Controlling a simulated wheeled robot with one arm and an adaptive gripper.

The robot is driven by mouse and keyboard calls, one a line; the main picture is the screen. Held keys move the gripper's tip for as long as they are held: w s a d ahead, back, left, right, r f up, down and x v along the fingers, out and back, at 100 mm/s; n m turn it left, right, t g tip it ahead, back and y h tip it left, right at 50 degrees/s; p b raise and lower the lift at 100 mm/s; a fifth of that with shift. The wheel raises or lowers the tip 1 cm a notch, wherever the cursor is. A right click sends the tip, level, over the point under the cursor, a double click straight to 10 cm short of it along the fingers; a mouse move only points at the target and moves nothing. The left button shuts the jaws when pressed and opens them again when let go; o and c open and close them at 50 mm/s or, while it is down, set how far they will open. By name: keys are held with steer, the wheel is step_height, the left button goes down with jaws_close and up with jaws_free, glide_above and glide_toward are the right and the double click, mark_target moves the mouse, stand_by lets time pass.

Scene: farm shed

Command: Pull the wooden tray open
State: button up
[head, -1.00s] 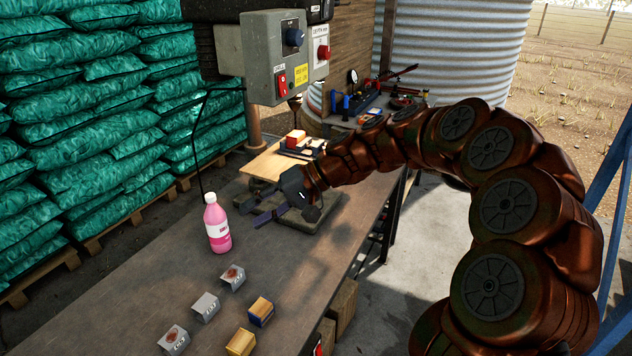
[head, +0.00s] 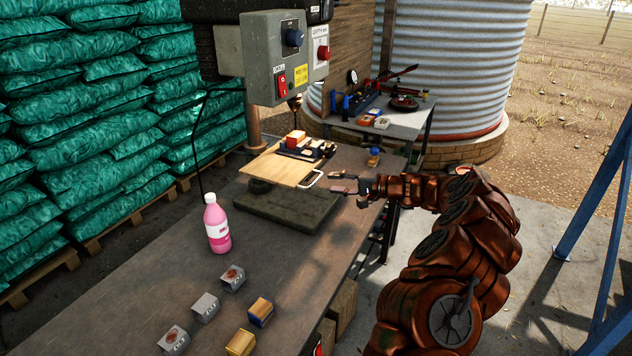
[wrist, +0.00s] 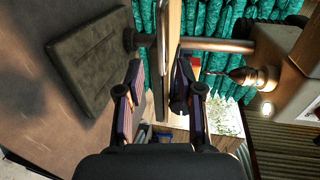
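The wooden tray (head: 266,167) is a flat, light-brown board above the dark drill-press base (head: 290,208). A pale loop handle (head: 313,180) is on its near right edge. My gripper (head: 334,182) is open just right of the handle, its fingers pointing left toward it. In the wrist view the tray (wrist: 174,40) is seen edge-on, ahead of and between the open fingers of my gripper (wrist: 162,95). The handle is hard to make out there, and I cannot tell whether the fingers touch it.
The drill-press control box (head: 280,55) hangs above. A pink bottle (head: 216,225) and several small blocks stand on the bench (head: 150,270).

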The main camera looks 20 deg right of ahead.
mark_target(316, 179)
steer(key=shift+p+x, duration=0.9)
steer(key=shift+x, duration=2.75)
steer(key=shift+a, duration=0.1)
steer(key=shift+c, duration=0.4)
jaws_close()
